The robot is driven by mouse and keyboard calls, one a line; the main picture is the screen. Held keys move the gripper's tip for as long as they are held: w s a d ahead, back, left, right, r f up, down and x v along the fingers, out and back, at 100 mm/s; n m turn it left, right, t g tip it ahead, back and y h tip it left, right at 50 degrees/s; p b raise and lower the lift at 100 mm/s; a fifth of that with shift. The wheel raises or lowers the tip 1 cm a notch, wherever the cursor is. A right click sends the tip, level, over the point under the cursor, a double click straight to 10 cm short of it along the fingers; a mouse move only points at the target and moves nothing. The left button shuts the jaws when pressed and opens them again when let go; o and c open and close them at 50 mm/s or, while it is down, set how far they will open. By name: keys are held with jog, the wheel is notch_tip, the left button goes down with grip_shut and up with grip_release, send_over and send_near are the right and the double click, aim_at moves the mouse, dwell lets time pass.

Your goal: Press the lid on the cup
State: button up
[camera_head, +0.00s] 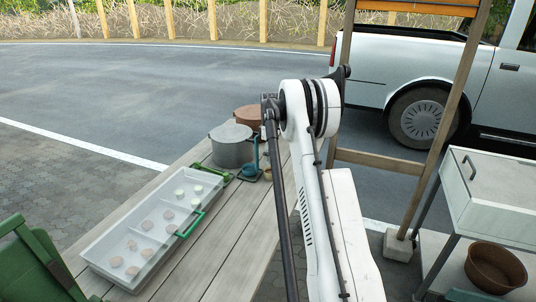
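I cannot make out a cup and its lid with certainty. A small teal item (250,170) stands on the wooden table, just right of a large grey round vessel (231,146). A small tan item (267,174) sits beside it, partly hidden by my arm. My arm rises over the right side of the table and bends at a dark joint at the top. My gripper does not show, so its opening and anything in it are hidden.
A white divided tray (100,262) with several round pale pieces lies on the table (222,250). A brown vessel (247,115) stands behind the grey one. A wooden post (440,120), white cabinet (490,200) and brown bowl (495,268) are right.

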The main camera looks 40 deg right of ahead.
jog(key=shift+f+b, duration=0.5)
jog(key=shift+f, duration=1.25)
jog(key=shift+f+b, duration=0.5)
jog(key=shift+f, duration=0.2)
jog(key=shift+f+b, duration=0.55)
jog(key=shift+b, duration=0.4)
dwell(0.7)
dwell(0.3)
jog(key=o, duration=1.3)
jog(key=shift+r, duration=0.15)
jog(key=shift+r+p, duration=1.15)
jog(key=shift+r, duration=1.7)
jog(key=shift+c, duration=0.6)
